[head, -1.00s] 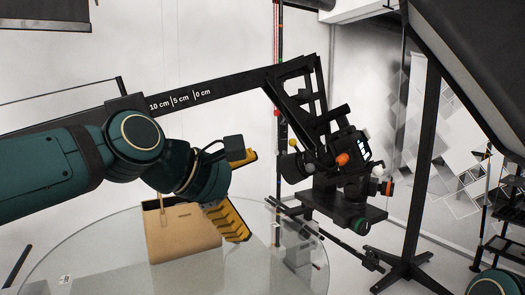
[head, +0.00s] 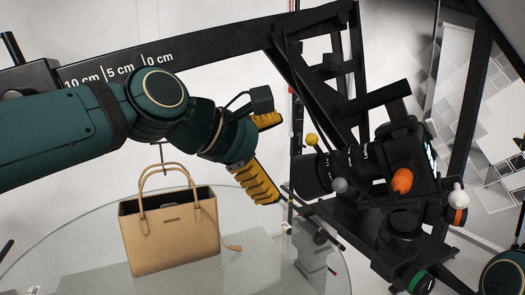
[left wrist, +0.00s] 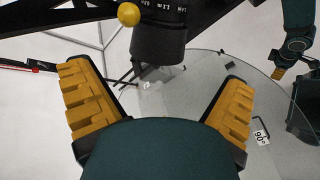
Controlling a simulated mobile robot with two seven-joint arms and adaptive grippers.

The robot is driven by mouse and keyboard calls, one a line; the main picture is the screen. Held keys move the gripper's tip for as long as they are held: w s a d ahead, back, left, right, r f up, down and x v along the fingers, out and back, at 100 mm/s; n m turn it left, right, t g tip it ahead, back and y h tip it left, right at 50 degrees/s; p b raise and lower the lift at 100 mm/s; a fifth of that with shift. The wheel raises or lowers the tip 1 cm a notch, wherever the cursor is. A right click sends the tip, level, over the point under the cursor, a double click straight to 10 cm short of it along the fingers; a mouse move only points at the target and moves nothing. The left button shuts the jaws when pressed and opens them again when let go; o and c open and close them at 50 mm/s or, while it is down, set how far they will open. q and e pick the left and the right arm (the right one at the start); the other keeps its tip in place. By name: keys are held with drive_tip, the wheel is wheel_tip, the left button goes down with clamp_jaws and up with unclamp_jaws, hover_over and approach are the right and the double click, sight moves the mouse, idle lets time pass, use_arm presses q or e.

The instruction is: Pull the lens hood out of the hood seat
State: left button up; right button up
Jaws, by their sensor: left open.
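The lens hood (head: 311,175) is the wide black front end of a camera lens (head: 352,161), which points left in the head view. In the left wrist view the hood (left wrist: 158,45) is at the top, beyond my fingers. My left gripper (head: 277,160) has ribbed yellow fingers spread wide. It is empty, left of the hood and apart from it. The hood seat is not distinct from the lens. A yellow ball on a stalk (head: 312,140) and a grey ball (head: 340,185) stand by the lens. Part of my right gripper (left wrist: 279,73) shows small in the left wrist view.
The camera sits on a black rig (head: 392,255) with an orange knob (head: 402,181) close by. A black scaled beam (head: 200,50) runs behind my left arm. A tan handbag (head: 172,240) stands on the glass turntable (head: 300,255) below. Space between gripper and hood looks clear.

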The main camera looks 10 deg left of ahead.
sight(300, 179)
use_arm(q)
drive_tip(key=x, duration=1.1)
drive_tip(key=shift+b, duration=0.4)
drive_tip(key=c, duration=1)
drive_tip(key=shift+a, duration=0.15)
drive_tip(key=shift+w+a+f+b, duration=0.4)
drive_tip(key=shift+a+b, duration=0.05)
drive_tip(key=shift+a, duration=0.25)
drive_tip(key=shift+w+a+f+b, duration=0.35)
drive_tip(key=shift+a+b, duration=0.05)
drive_tip(key=shift+a, duration=0.3)
